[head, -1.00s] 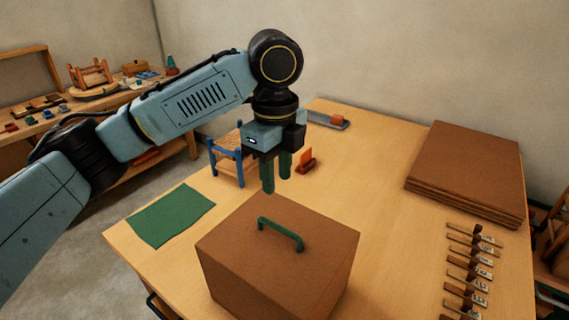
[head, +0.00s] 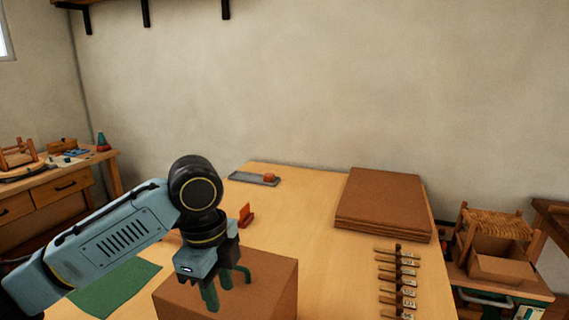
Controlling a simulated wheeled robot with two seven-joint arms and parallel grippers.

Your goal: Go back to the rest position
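My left gripper (head: 217,291) comes in from the left with its green fingers pointing down. The fingers are apart, with nothing seen between them. My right gripper is not in view.
A green mat (head: 115,288) lies left of the box. A stack of brown sheets (head: 384,202) and several brushes (head: 399,280) lie on the right. A grey tray (head: 252,179) and an orange object (head: 246,214) are further back. The table's middle is clear.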

